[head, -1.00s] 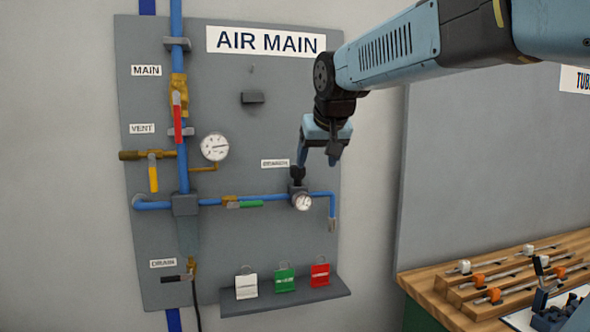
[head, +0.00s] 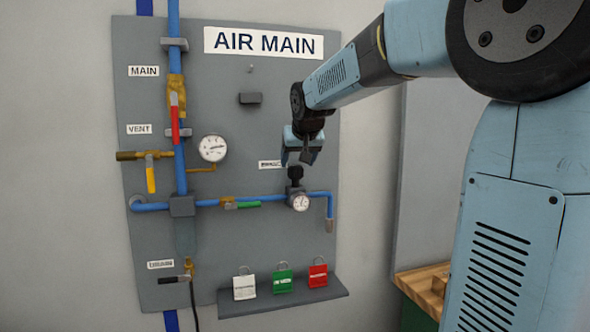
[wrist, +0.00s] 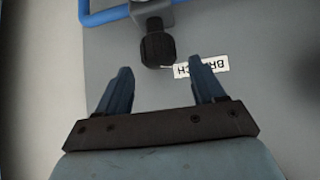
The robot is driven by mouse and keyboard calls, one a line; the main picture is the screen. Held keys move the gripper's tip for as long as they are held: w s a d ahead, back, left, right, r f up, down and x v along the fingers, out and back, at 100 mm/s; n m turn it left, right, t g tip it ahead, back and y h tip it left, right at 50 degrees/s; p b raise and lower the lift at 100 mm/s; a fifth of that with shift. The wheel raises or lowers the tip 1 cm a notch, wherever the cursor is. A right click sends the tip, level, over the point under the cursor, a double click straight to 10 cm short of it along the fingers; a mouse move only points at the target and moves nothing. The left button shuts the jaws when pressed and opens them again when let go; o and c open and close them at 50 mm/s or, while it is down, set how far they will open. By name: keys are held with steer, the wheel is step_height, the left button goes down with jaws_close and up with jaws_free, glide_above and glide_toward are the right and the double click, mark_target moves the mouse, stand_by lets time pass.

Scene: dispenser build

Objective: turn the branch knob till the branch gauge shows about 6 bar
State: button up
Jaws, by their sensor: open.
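The branch knob (head: 295,173) is black and sits on top of the grey regulator body on the blue branch pipe. The small round branch gauge (head: 300,203) is on the front of that body; its reading is too small to tell. My gripper (head: 292,163) is just above the knob in the head view. In the wrist view my gripper (wrist: 160,85) is open and empty, and the knob (wrist: 157,48) lies beyond the fingertips, between their lines and apart from them. The BRANCH label (wrist: 201,67) is beside the knob, upside down there.
The AIR MAIN board (head: 225,120) carries a red main handle (head: 175,124), a yellow vent handle (head: 151,178) and a larger gauge (head: 212,148). A green branch valve handle (head: 247,204) is left of the regulator. Several padlocks stand on the shelf (head: 325,292) below.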

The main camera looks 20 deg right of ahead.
mark_target(296, 166)
steer(key=shift+x, duration=2.35)
steer(key=shift+c, duration=0.3)
steer(key=c, duration=0.9)
